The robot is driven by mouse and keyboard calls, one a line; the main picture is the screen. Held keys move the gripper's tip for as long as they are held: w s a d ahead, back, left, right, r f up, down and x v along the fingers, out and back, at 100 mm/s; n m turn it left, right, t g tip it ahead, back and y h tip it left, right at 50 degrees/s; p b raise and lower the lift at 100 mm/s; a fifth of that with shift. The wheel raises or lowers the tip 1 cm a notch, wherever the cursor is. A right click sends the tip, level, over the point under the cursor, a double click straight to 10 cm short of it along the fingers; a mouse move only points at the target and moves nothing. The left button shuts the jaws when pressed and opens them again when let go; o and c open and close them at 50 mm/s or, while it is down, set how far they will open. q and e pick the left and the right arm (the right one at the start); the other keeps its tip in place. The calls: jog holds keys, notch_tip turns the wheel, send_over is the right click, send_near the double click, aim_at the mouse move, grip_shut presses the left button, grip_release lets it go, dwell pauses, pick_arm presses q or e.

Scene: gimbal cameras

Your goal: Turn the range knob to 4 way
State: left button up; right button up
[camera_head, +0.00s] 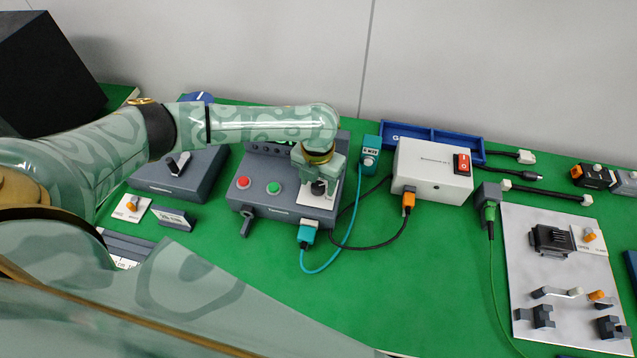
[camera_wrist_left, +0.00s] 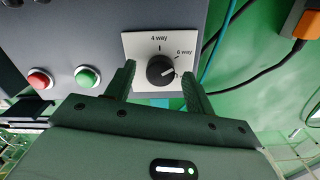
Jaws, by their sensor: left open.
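The range knob (camera_wrist_left: 161,71) is a round black knob on a white plate (camera_wrist_left: 138,44) marked "4 way" at the top and "6 way" at the upper right. Its white pointer line appears to face right, away from the 4 way mark. In the head view the knob (camera_head: 318,187) sits at the right side of the grey control box (camera_head: 292,212). My left gripper (camera_head: 318,174) is over the plate. In the wrist view the left gripper (camera_wrist_left: 159,70) is open, one finger on each side of the knob, with gaps visible. My right gripper is not in view.
Red (camera_head: 242,182) and green (camera_head: 273,188) buttons sit left of the knob. A grey fixture plate (camera_head: 520,260) lies further right. Green table is clear in front.

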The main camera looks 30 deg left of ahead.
pick_arm(q)
jog(key=shift+f, duration=0.2)
jog(key=c, duration=1)
jog(key=shift+r, duration=0.1)
jog(key=shift+n+p, duration=0.3)
jog(key=shift+p, duration=0.3)
jog(key=n+p, duration=0.4)
jog(key=p, duration=0.1)
jog(key=shift+r+n, duration=0.2)
jog(key=shift+n, duration=0.2)
jog(key=n+p, duration=0.2)
jog(key=n, duration=0.1)
jog(key=shift+f+n+p, duration=0.1)
jog(key=shift+n+p, duration=0.2)
jog(key=shift+p, duration=0.1)
jog(key=shift+f+n+p, duration=0.1)
jog(key=shift+n+p, duration=0.7)
jog(key=shift+n, duration=0.6)
